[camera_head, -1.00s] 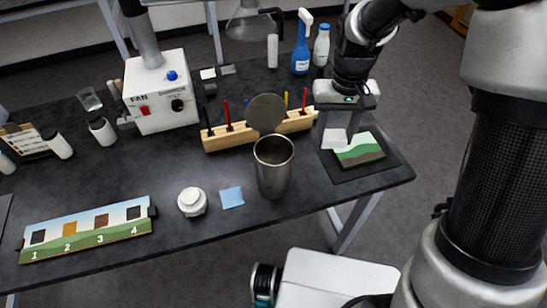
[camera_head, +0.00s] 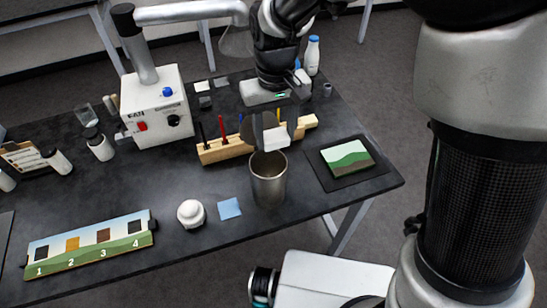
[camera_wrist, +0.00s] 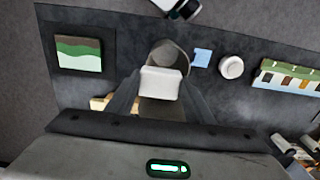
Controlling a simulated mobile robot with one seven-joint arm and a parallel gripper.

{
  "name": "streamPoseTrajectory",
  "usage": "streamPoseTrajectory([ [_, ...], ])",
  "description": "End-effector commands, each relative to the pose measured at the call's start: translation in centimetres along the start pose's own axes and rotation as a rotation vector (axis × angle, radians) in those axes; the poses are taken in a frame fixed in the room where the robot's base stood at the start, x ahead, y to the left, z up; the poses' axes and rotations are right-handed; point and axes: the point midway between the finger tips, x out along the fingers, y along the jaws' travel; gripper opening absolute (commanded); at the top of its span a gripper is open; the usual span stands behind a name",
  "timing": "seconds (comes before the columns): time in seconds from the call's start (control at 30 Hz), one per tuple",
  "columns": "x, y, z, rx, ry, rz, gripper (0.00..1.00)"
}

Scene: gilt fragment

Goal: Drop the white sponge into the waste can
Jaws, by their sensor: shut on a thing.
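The white sponge (camera_head: 277,138) is held between the fingers of my gripper (camera_head: 275,128), which is shut on it. In the wrist view the sponge (camera_wrist: 161,83) shows as a pale block between the two dark fingers. The sponge appears above the back rim of the can in the head view. In the wrist view it overlaps the can (camera_wrist: 170,52); its exact height is hard to tell.
A wooden rack (camera_head: 225,150) with upright tools stands behind the can. A painted tile (camera_head: 347,156) lies on a dark mat at right. A white jar (camera_head: 191,213) and blue square (camera_head: 229,208) are left of the can. A fan unit (camera_head: 157,108) stands at back left.

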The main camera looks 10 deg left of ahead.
Motion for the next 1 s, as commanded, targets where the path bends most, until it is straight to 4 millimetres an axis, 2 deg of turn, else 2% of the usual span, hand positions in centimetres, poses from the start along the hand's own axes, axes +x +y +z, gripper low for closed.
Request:
streamPoseTrajectory([
  [0.03,1.1,0.0,0.0,0.0,-0.001,0.0,0.27],
  [0.1,1.6,0.0,0.0,0.0,-0.001,0.0,0.27],
  [0.43,1.8,0.0,0.0,0.001,0.0,0.0,0.27],
  [0.47,1.8,0.0,0.0,0.001,0.0,0.0,0.51],
  [0.57,1.8,0.0,0.0,0.001,0.0,0.0,0.68],
  [0.87,1.7,0.0,0.0,0.001,0.0,0.0,0.69],
  [1.0,0.7,0.0,-0.1,0.001,0.003,0.0,0.69],
])
